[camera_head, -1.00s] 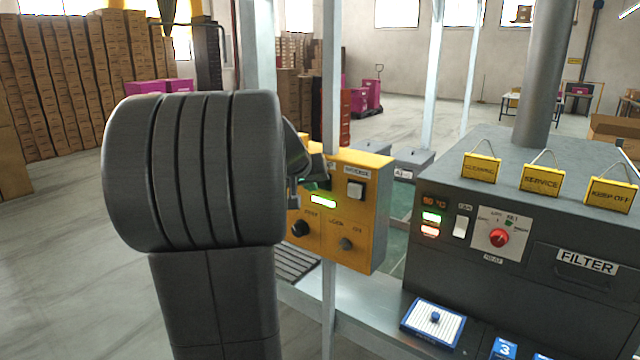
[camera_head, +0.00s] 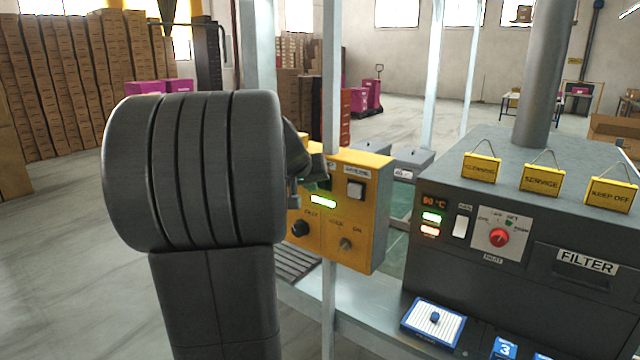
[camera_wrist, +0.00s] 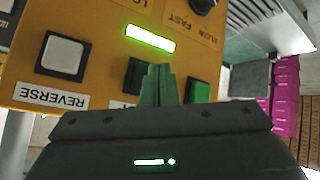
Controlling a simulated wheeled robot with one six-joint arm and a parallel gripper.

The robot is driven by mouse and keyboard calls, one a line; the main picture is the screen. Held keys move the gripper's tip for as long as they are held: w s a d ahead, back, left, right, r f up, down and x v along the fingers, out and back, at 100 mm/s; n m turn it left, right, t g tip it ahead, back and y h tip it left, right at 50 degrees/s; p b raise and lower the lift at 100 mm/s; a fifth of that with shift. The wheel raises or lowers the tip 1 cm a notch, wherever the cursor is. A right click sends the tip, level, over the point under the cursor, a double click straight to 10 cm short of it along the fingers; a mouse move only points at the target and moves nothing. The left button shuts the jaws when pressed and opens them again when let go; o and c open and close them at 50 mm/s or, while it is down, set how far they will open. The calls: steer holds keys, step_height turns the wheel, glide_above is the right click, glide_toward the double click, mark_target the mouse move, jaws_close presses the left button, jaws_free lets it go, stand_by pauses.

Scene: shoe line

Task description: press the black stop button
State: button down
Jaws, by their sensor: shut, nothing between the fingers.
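The yellow control box (camera_head: 367,225) stands ahead of my arm. In the wrist view the box appears upside down, and a black button (camera_wrist: 132,76) sits between the white REVERSE button (camera_wrist: 62,55) and a green button (camera_wrist: 198,90). My gripper (camera_wrist: 161,78) is shut and empty, its fingertips overlapping the black button's right edge in the picture. They hide part of it; I cannot tell whether they touch it. In the head view my wrist covers much of the box's left side.
A lit green bar (camera_wrist: 150,38) and a black knob (camera_wrist: 203,3) share the panel. A grey post (camera_head: 329,300) runs by the box. To the right stands a dark machine (camera_head: 560,235) with a red knob (camera_head: 499,237) and yellow signs.

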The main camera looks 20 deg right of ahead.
steer(key=shift+d, duration=0.1)
stand_by(0.3)
steer(key=shift+w+d, duration=0.25)
steer(key=shift+w+d, duration=0.35)
steer(key=shift+d, duration=0.05)
stand_by(0.9)
steer(key=shift+a, duration=0.1)
steer(key=shift+s+a+b, duration=0.4)
steer(key=shift+s+a, duration=0.2)
steer(key=shift+a, duration=0.05)
